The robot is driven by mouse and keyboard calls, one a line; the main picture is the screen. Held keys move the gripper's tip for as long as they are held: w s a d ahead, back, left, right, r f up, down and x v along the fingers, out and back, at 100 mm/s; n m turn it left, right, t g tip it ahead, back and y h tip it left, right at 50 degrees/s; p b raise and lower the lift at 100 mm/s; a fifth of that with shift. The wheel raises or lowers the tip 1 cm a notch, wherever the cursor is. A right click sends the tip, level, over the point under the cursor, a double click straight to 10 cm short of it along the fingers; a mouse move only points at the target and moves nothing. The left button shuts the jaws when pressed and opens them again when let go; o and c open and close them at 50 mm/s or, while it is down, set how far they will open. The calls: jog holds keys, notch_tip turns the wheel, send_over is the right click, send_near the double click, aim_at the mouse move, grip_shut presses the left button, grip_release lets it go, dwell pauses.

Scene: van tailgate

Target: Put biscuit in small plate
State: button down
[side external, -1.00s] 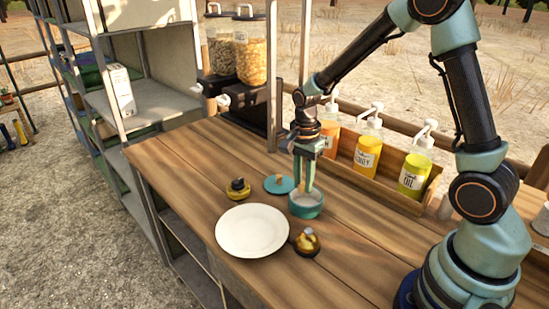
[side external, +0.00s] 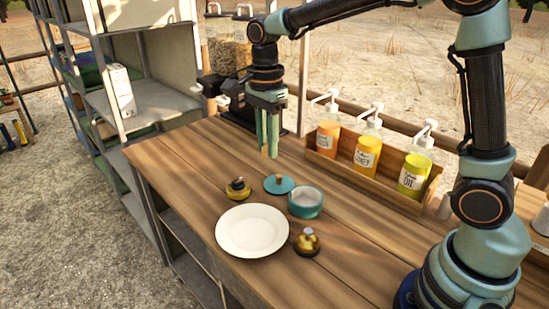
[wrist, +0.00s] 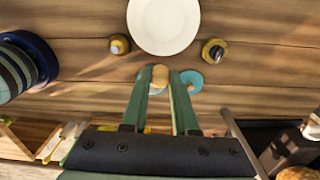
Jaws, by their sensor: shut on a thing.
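My gripper (side external: 268,150) is shut on a small tan biscuit (wrist: 160,74) and holds it in the air above the table, up and behind the teal lid. In the side view only a bit of the biscuit shows at the fingertips. The white plate (side external: 252,230) lies flat and empty near the table's front edge; it also shows at the top of the wrist view (wrist: 164,22). The small teal bowl (side external: 305,203) stands open behind the plate; in the wrist view it is mostly hidden behind the biscuit and fingers.
A teal lid (side external: 279,184) lies left of the bowl. Dark and yellow knobbed items stand left (side external: 238,189) and right (side external: 307,242) of the plate. A wooden rack (side external: 385,178) of pump bottles and cereal dispensers (side external: 240,55) stand at the back.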

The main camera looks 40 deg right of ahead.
jog(key=m, duration=0.1)
send_over(253, 233)
notch_tip(253, 233, down, 16)
jog(key=shift+r, duration=0.1)
jog(key=shift+f, duration=2.15)
jog(key=shift+f, duration=0.15)
jog(key=c, duration=0.7)
grip_release()
